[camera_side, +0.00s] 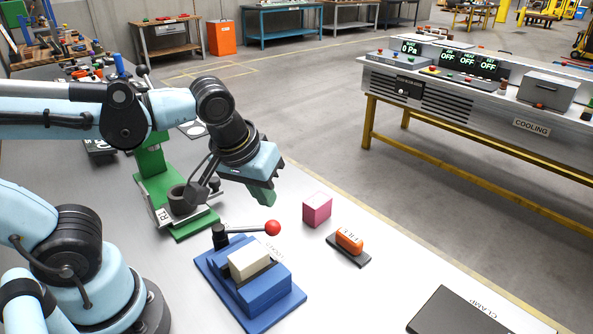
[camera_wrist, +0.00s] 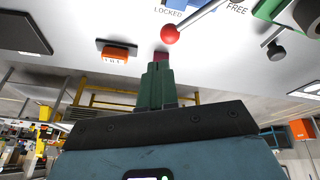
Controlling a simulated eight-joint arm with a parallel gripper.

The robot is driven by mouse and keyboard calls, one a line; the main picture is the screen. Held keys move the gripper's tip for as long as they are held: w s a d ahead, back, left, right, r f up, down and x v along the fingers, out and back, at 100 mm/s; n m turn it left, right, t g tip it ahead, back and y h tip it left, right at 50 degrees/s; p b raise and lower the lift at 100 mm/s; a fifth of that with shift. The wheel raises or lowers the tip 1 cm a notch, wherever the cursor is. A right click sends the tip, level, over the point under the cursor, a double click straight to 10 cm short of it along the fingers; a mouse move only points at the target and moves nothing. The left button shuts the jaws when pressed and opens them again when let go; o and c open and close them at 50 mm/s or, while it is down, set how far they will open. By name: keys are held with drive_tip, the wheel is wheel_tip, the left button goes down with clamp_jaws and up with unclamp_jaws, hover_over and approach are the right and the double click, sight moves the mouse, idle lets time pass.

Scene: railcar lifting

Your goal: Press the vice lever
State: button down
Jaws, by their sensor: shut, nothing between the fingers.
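The blue vice (camera_side: 285,285) sits on the grey table and has a cream block (camera_side: 249,262) between its jaws. Its lever ends in a red ball (camera_side: 272,228) that points right in the side view. In the wrist view the red ball (camera_wrist: 170,34) shows with the lever rod, beside the printed words LOCKED and FREE. My gripper (camera_side: 264,195) is shut and empty, with green fingers above the table and behind the red ball. In the wrist view my gripper (camera_wrist: 157,72) points toward the ball, apparently apart from it.
A pink cube (camera_side: 317,210) and an orange button (camera_side: 349,241) on a dark base stand right of the vice. A green press-like fixture (camera_side: 152,165) stands left of my gripper. A dark CLAMP plate (camera_side: 455,314) lies at front right. Bare table lies between.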

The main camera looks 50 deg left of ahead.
sight(273, 227)
drive_tip(key=shift+s+d+r+n+g+y, duration=0.2)
drive_tip(key=shift+d+r+n+g+y, duration=0.3)
drive_tip(key=shift+n, duration=0.55)
drive_tip(key=shift+s+d+r+n+g+y, duration=0.15)
drive_tip(key=shift+s+d+n+g+y, duration=0.15)
drive_tip(key=shift+d+n, duration=0.55)
drive_tip(key=shift+s+d+r+n+g+y, duration=0.15)
drive_tip(key=shift+d+r+n+g+y, duration=0.2)
drive_tip(key=shift+n, duration=0.85)
drive_tip(key=shift+f, duration=0.1)
drive_tip(key=shift+x, duration=4.95)
drive_tip(key=shift+d+f, duration=0.1)
